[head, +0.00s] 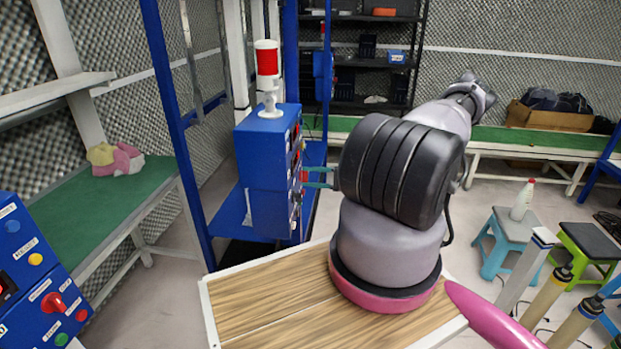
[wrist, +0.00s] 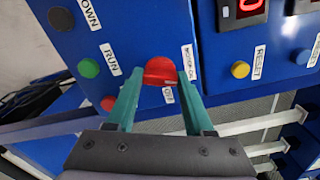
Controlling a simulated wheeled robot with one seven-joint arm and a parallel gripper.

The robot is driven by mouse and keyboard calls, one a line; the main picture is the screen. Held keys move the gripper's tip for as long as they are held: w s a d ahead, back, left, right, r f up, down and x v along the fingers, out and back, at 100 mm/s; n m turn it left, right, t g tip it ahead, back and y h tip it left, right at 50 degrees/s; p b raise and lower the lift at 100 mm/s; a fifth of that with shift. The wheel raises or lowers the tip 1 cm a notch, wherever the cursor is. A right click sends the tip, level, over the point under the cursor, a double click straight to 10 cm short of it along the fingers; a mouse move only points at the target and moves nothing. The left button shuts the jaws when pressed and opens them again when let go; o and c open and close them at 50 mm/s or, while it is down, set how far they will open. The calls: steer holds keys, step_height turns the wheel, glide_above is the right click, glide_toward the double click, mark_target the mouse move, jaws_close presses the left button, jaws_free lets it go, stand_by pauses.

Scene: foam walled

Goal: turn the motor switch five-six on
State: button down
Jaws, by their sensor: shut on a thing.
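The motor switch, a red rotary knob (wrist: 160,71), is on the blue control box (head: 262,185). In the wrist view an OFF label is just below the knob and another label is at its right. My gripper (wrist: 157,82) has its teal fingers on either side of the knob and is shut on it. In the head view my gripper (head: 310,177) reaches in from the right to the box's right-hand face, which is seen edge-on. The number five-six is not readable, and I cannot tell which way the knob is turned.
In the wrist view, green (wrist: 88,68), yellow (wrist: 240,69) and several other buttons lie around the knob. A second blue panel (head: 30,270) is at the left of the head view. A wooden tabletop (head: 265,310) is below my arm. A red-topped lamp (head: 267,60) stands on the box.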

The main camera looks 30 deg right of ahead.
steer(key=shift+n, duration=1.9)
steer(key=shift+c, duration=1.4)
jaws_free()
steer(key=shift+s+d, duration=0.1)
steer(key=v, duration=1)
steer(key=shift+s+d, duration=0.25)
steer(key=shift+d, duration=0.05)
